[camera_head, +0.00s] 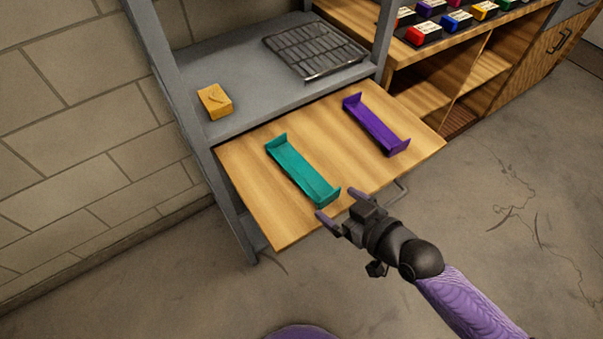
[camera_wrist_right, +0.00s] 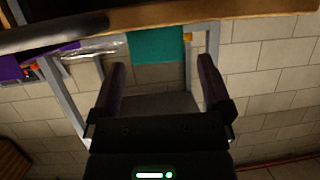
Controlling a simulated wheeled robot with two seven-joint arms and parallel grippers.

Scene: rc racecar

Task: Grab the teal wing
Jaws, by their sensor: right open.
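The teal wing (camera_head: 302,171) lies on a pull-out wooden board (camera_head: 240,176), with upright end plates at both ends. My right gripper (camera_head: 336,205) is open and empty, just off the near end of the teal wing and by the board's front edge. In the right wrist view the teal wing (camera_wrist_right: 156,46) shows ahead, beyond and between the two open fingers of my right gripper (camera_wrist_right: 163,75). A gap is visible between the fingers and the wing. My left gripper is not in view.
A purple wing (camera_head: 376,125) lies on the board to the right of the teal one. A grey shelf behind holds a yellow box (camera_head: 215,101) and a dark wire rack (camera_head: 314,50). A wooden cabinet with several coloured items stands at the upper right. The floor at right is open.

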